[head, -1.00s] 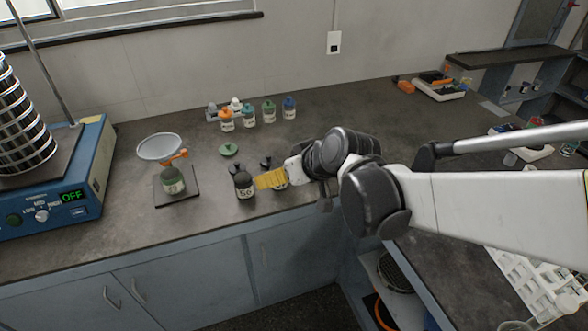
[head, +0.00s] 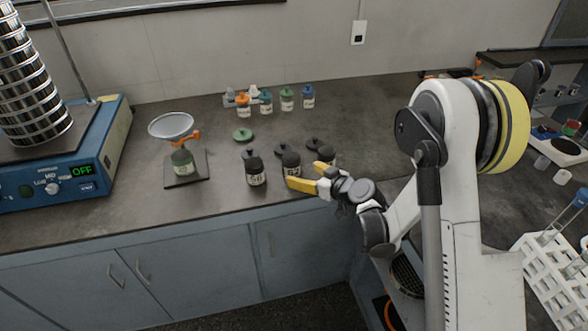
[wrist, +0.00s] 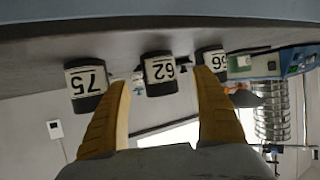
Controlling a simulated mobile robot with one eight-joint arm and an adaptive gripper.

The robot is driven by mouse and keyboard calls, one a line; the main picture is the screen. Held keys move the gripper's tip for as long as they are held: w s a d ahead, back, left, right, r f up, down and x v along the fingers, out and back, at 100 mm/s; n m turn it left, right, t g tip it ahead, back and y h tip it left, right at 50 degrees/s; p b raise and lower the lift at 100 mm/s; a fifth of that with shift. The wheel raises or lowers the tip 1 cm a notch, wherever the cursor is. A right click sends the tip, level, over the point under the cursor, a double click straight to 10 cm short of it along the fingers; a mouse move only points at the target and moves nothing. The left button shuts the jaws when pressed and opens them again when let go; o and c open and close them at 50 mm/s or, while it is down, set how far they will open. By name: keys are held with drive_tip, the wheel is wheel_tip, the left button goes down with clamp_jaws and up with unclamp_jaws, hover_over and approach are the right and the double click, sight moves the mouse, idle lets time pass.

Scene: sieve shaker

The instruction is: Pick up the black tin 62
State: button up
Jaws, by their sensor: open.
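The black tin 62 (head: 291,160) stands on the bench near its front edge, in the middle of a row of three black tins. My gripper (head: 304,176) is open, its yellow fingers pointing at tin 62 from the front right. In the wrist view, which is upside down, tin 62 (wrist: 160,72) shows between the fingertips (wrist: 161,80), with nothing held. Whether the fingers flank the tin or stop short of it is hard to tell. Part of its lower front is hidden by a finger in the head view.
Tin 75 (wrist: 85,85) and a tin that seems marked 56 (head: 255,170) stand close on either side. A funnel stand (head: 172,128), a sieve shaker (head: 60,180) and several colour-capped bottles (head: 265,103) are farther off. The bench's front edge is near.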

sight(296, 168)
drive_tip(key=b+x, duration=0.1)
drive_tip(key=x, duration=0.2)
drive_tip(key=b+x, duration=0.2)
drive_tip(key=x, duration=0.2)
drive_tip(key=shift+w+a+r, duration=0.1)
drive_tip(key=shift+w, duration=0.35)
drive_tip(key=shift+r, duration=0.1)
drive_tip(key=c, duration=1.3)
